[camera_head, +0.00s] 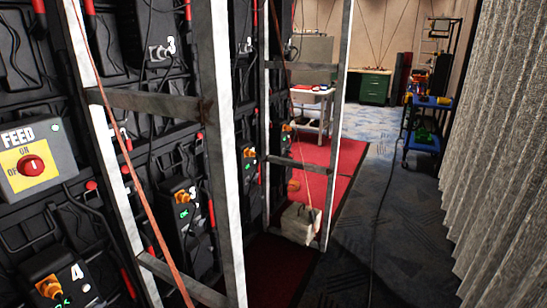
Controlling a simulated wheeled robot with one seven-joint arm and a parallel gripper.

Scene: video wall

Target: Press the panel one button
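Black video wall panels fill the left side, seen from behind. One panel unit (190,215) carries a white "3", an orange part and a green "OK" mark. A lower unit (65,285) carries a white "4", with an orange plug and a green mark. A grey and yellow FEED box (35,162) has a red rotary switch (31,166) between ON and OFF labels. My gripper is not in view.
Metal frame uprights (215,130) and crossbars stand before the panels, with hanging cables. A pale block (299,223) sits at a frame's foot. A blue cart (425,125) and grey curtain (510,150) stand right. The carpet aisle (400,220) is open, crossed by a cable.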

